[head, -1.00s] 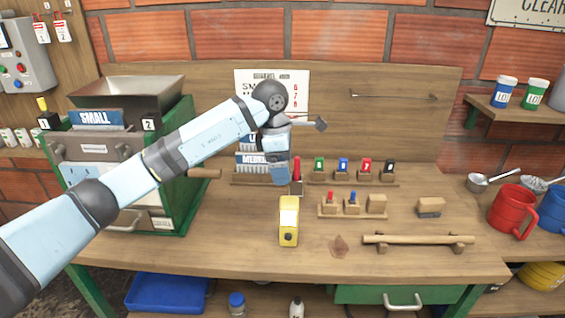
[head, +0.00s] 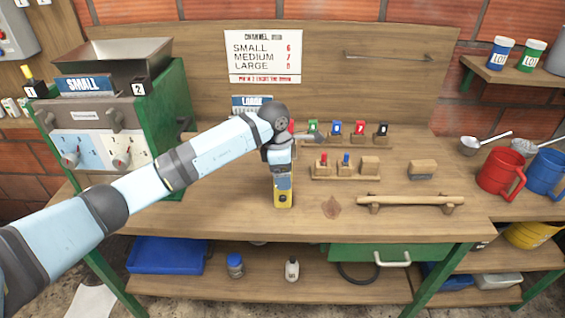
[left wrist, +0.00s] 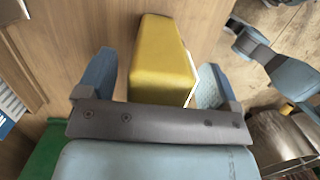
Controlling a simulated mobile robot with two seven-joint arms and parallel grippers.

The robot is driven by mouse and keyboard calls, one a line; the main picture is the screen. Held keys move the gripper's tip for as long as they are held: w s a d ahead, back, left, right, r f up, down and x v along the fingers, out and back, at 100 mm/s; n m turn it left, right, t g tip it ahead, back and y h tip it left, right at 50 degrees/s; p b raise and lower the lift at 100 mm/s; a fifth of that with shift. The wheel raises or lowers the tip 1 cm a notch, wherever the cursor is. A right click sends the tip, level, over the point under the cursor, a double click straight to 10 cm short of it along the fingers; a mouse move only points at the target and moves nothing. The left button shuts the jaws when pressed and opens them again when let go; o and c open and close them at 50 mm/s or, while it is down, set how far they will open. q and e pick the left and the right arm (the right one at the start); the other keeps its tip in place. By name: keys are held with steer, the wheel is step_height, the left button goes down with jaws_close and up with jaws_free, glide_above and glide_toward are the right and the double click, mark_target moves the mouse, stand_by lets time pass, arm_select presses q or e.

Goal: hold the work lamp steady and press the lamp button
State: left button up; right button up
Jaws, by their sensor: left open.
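The work lamp is a small yellow box (head: 283,203) standing on the wooden bench. A dark round button (head: 283,198) shows on its front face. My left gripper (head: 283,184) reaches down over the lamp from above and hides its upper part. In the left wrist view the yellow lamp (left wrist: 162,65) lies between the two open fingers of my left gripper (left wrist: 155,80). A gap shows at the left finger; the right finger is close to the lamp's pale front edge, and I cannot tell if it touches. My right gripper is not in view.
Behind stand racks with several coloured blocks (head: 345,165). A wooden bar (head: 410,200) on two supports lies right of the lamp. The green machine (head: 165,110) with a metal hopper stands left. Red (head: 497,172) and blue mugs stand right. Bench around the lamp's front is bare.

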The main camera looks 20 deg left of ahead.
arm_select(q)
steer(key=shift+c, duration=0.4)
steer(key=c, duration=1.1)
steer(key=shift+o, duration=0.2)
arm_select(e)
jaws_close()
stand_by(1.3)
